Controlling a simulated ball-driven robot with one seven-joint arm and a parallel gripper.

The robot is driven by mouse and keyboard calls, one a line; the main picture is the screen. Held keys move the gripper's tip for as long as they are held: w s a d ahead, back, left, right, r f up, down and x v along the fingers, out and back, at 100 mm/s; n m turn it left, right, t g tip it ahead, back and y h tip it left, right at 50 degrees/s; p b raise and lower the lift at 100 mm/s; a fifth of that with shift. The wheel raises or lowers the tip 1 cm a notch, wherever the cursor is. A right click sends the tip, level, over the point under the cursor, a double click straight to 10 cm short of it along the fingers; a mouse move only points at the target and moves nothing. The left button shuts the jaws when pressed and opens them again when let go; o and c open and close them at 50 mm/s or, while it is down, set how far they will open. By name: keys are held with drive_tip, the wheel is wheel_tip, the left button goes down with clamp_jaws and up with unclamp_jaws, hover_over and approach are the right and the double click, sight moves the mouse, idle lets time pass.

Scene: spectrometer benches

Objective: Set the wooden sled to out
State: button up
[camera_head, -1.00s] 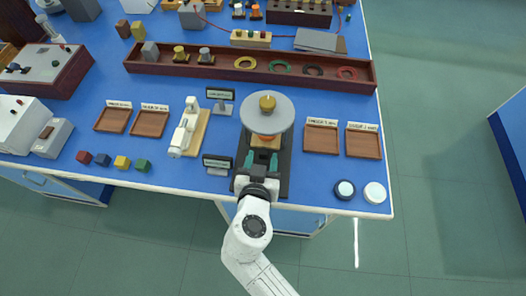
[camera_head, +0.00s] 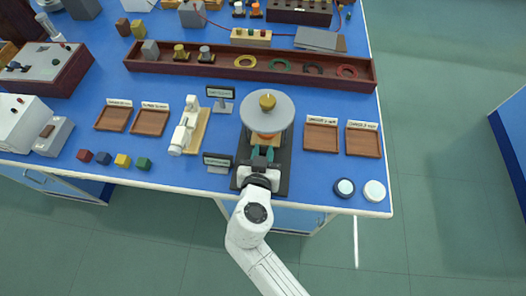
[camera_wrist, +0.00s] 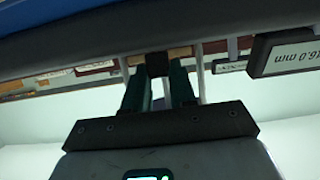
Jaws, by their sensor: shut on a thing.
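The wooden sled (camera_head: 266,139) shows as an orange-brown piece below a large grey disc (camera_head: 284,110) with a brass knob (camera_head: 267,101) on top. The disc hides most of it. In the wrist view a strip of wood (camera_wrist: 181,52) shows behind the fingers. My gripper (camera_head: 262,153) reaches in from the near side, low over the black base (camera_head: 282,180). Its teal fingers are shut on a small dark block (camera_wrist: 157,65) at the front of the sled, apparently its handle. Whether the sled is in or out cannot be told.
Small signs (camera_head: 217,160) and a white device on a wooden board (camera_head: 199,130) stand to the left. Wooden trays (camera_head: 321,138) lie to the right. Two round pucks (camera_head: 344,188) sit near the front right corner. A long brown rack (camera_head: 210,73) crosses behind.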

clamp_jaws()
drive_tip(key=shift+s, duration=0.15)
drive_tip(key=s+b, duration=0.2)
drive_tip(key=s, duration=0.3)
drive_tip(key=s+b, duration=0.2)
drive_tip(key=s, duration=0.3)
drive_tip(key=shift+a+f, duration=0.15)
drive_tip(key=shift+a, duration=0.05)
drive_tip(key=shift+s, duration=0.3)
drive_tip(key=o, duration=0.8)
unclamp_jaws()
drive_tip(key=shift+s, duration=0.1)
